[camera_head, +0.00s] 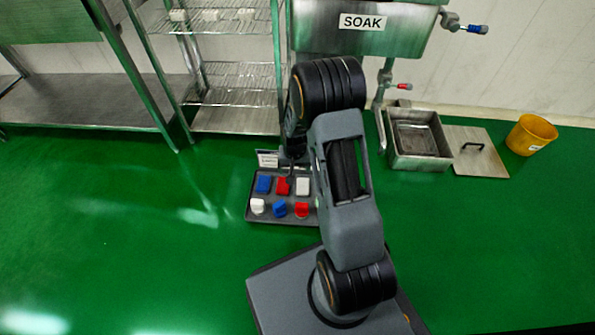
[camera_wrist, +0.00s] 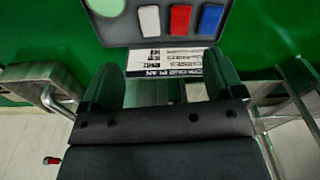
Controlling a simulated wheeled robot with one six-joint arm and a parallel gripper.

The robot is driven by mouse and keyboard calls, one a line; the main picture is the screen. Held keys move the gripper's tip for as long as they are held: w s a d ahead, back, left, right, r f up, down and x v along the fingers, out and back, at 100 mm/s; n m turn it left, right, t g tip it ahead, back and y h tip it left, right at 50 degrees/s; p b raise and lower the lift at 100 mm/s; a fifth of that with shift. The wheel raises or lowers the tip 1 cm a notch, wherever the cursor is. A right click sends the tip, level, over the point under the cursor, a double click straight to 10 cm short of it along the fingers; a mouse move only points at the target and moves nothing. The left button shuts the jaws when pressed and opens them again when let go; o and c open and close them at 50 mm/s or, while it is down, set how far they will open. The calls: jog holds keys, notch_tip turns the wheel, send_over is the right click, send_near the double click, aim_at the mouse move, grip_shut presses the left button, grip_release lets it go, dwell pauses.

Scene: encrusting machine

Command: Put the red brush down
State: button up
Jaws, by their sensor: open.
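A dark tray (camera_head: 250,208) lies on the green floor left of my arm in the head view. Its back row shows a blue, a red (camera_head: 283,186) and a white piece. Its front row shows a white, a blue and another red piece (camera_head: 302,209). I cannot tell which red one is the brush. In the wrist view the tray (camera_wrist: 262,22) is at the top, with white, red (camera_wrist: 180,18) and blue pieces in it. My gripper (camera_wrist: 166,70) is open, its fingers apart with nothing held between them, by the tray's edge. In the head view my arm partly hides it.
A colour plan card (camera_wrist: 165,58) stands at the tray's edge. A pale green disc (camera_wrist: 104,6) is in the tray. Behind are a wire rack (camera_head: 235,75) and a SOAK sink (camera_head: 360,35). Right are a metal basin (camera_head: 418,157), a lid (camera_head: 485,158) and a yellow bucket (camera_head: 530,134).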

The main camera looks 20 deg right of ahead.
jog(key=s+a+r+n+t, duration=0.1)
jog(key=s+a+r, duration=0.15)
jog(key=r, duration=0.55)
jog(key=s+a+r+n, duration=0.1)
jog(key=s+r, duration=0.2)
jog(key=r, duration=0.4)
jog(key=s+a+r+n, duration=0.2)
jog(key=s+a+r, duration=0.1)
jog(key=s+r, duration=0.5)
jog(key=s, duration=0.3)
jog(key=shift+s+a+r+t, duration=0.15)
jog(key=shift+s+r+t, duration=0.1)
jog(key=shift+s+t, duration=0.15)
